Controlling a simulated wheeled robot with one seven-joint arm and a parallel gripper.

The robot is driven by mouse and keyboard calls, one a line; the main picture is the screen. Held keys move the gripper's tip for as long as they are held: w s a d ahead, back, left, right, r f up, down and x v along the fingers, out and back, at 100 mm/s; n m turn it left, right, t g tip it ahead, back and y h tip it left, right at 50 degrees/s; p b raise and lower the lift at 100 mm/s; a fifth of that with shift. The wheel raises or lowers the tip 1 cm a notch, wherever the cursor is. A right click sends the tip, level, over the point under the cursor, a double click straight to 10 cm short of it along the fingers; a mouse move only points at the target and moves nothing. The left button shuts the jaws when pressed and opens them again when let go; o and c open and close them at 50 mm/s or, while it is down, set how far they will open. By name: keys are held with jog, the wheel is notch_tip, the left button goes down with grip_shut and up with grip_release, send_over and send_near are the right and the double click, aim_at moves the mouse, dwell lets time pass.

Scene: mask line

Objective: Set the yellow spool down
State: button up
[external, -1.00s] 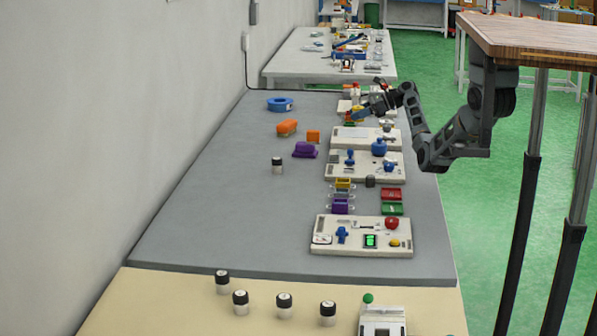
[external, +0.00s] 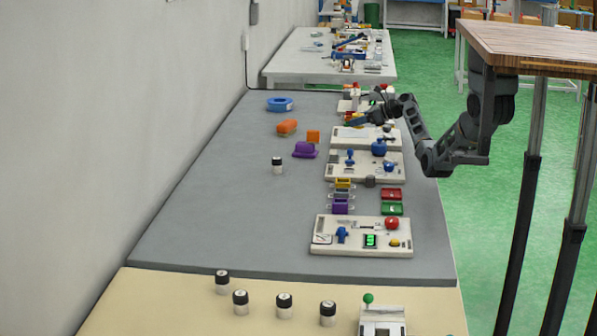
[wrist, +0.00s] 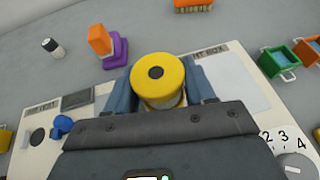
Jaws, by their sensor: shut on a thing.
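The yellow spool (wrist: 158,75) has a round top with a dark centre hole. In the wrist view it is upright between the blue-grey fingers of my gripper (wrist: 160,85), which is shut on it. A pale panel (wrist: 236,84) with dark label strips lies below and around it. I cannot tell if the spool touches the panel. In the external view my gripper (external: 362,119) is low over the right side of the grey table, beyond the blue knob, and the spool is too small to make out surely.
A black-topped white cylinder (external: 277,165) stands nearer. Small green (wrist: 278,61) and orange bins are at the wrist view's right. The table's left part is mostly clear.

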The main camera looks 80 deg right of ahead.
aim_at(354, 141)
jog(key=shift+w+a+f, duration=0.3)
jog(key=shift+w+f, duration=0.3)
jog(key=shift+w, duration=0.3)
jog(key=shift+f, duration=1.9)
jog(key=shift+f, duration=0.1)
jog(key=o, duration=1.1)
jog(key=shift+s+r, duration=0.2)
jog(key=shift+s, duration=0.05)
jog(key=v, duration=1.1)
jog(key=shift+s+a, duration=0.15)
jog(key=shift+s, duration=0.1)
